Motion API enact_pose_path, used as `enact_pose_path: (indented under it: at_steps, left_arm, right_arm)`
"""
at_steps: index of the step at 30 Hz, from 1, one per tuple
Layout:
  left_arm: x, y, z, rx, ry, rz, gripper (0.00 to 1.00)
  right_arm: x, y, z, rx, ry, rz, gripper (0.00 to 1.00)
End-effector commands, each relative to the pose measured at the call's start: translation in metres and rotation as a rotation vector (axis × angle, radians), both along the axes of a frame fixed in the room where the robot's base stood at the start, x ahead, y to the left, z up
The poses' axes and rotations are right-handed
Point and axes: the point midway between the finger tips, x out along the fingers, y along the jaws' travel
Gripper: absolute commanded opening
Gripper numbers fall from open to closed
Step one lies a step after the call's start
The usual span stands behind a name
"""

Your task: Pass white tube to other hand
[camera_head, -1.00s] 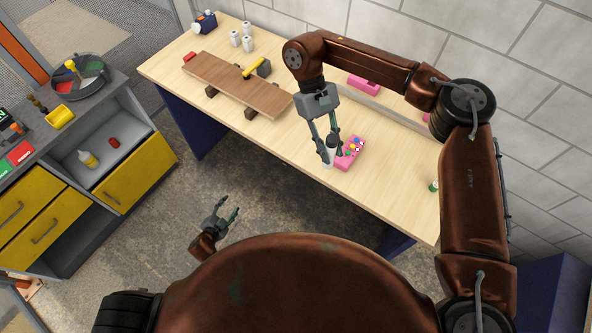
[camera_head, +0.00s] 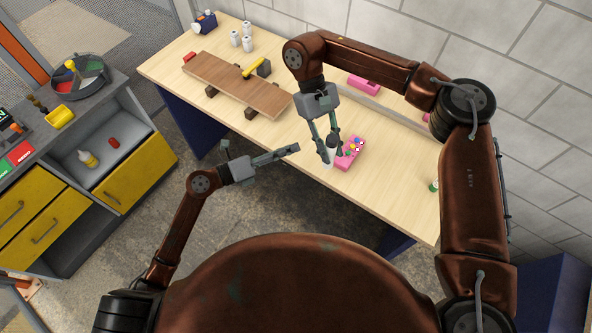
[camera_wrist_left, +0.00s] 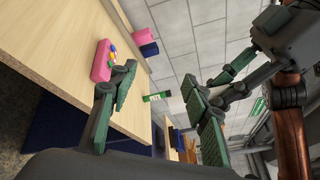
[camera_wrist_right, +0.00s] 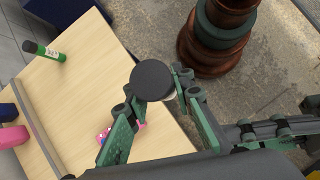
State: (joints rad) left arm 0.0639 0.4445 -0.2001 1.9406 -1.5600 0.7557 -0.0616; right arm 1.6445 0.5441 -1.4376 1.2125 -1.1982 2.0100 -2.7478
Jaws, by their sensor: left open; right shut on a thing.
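The white tube (camera_head: 327,157) has a dark cap. My right gripper (camera_head: 331,152) is shut on it and holds it over the table next to the pink block. In the right wrist view the round black cap (camera_wrist_right: 152,80) faces the camera between the fingers, with a strip of white beneath it. My left gripper (camera_head: 291,150) is open and empty. It points right towards the tube, to its left and clear of it.
The pink block (camera_head: 348,154) with coloured pegs lies close to the right gripper. Several white containers (camera_head: 247,43) stand at the back. A green-and-black bottle (camera_head: 434,185) stands near the right edge.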

Motion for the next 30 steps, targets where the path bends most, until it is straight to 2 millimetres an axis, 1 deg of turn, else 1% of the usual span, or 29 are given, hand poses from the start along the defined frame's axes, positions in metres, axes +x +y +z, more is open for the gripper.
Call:
enact_pose_path:
  at_steps: [1,3,6,9,12,16,20,23,30]
  left_arm:
    - [-0.019,-0.014,0.018,0.099,-0.104,-0.056,0.43]
    - [-0.043,-0.028,0.030,0.245,-0.231,-0.113,0.43]
    - [-0.069,-0.037,0.040,0.430,-0.387,-0.162,0.43]
    - [-0.085,-0.038,0.045,0.578,-0.510,-0.180,0.43]
    - [-0.094,-0.036,0.049,0.682,-0.591,-0.180,0.43]
    - [-0.097,-0.034,0.051,0.749,-0.644,-0.174,0.43]
    - [-0.093,-0.040,0.049,0.763,-0.654,-0.171,0.43]
    - [-0.086,-0.050,0.044,0.761,-0.653,-0.172,0.43]
    - [-0.063,-0.084,0.026,0.760,-0.651,-0.173,0.43]
  right_arm:
    - [0.000,0.000,0.000,0.000,0.000,0.000,0.00]
    - [0.000,0.000,0.000,0.000,0.000,0.000,0.00]
    - [0.000,0.000,0.000,0.000,0.000,0.000,0.00]
    - [0.000,0.000,0.000,0.000,0.000,0.000,0.00]
    - [0.000,0.000,0.000,0.000,0.000,0.000,0.00]
    - [0.000,0.000,0.000,0.000,0.000,0.000,0.00]
    - [0.000,0.000,0.000,0.000,0.000,0.000,0.00]
    - [0.000,0.000,0.000,0.000,0.000,0.000,0.00]
    - [0.000,0.000,0.000,0.000,0.000,0.000,0.00]
